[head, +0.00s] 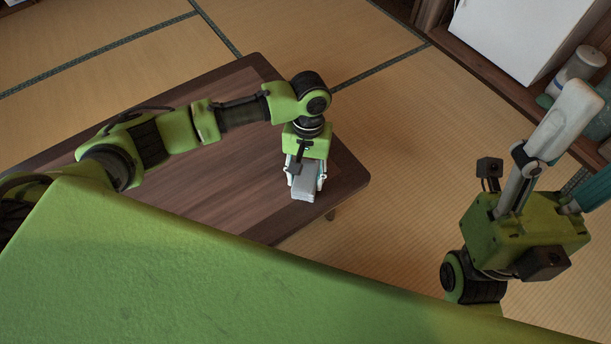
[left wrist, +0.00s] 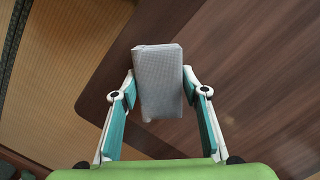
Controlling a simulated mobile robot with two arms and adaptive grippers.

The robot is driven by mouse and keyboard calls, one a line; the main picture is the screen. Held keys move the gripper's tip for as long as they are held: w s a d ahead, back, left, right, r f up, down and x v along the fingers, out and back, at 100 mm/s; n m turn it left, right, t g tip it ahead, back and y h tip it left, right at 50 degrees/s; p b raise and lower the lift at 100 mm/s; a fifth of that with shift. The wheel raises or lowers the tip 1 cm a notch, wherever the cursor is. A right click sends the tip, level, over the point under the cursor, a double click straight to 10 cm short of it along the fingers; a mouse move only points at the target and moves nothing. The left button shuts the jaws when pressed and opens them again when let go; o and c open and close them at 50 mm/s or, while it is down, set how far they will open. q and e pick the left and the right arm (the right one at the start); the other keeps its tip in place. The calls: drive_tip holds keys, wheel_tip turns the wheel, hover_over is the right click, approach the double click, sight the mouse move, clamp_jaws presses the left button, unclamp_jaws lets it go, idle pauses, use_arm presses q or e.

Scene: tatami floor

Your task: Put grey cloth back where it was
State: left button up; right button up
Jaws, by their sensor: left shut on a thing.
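The grey cloth (head: 303,192) is a small folded block between the fingers of my left gripper (head: 306,186), near the right corner of the low dark wooden table (head: 215,170). In the left wrist view the cloth (left wrist: 158,75) is upright between both teal finger pads of the left gripper (left wrist: 160,95), with the table top (left wrist: 250,70) behind it. I cannot tell whether the cloth touches the table. My right gripper (head: 580,150) is at the right edge, away from the table, its fingers spread apart and nothing visible between them; one finger is partly cut off.
Tatami floor (head: 400,180) surrounds the table and is clear. A wooden shelf (head: 480,65) at the upper right holds a white box (head: 520,35) and a whitish container (head: 578,65). The table top left of the cloth is bare where visible.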

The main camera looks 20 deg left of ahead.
use_arm(q)
drive_tip(key=o, duration=1)
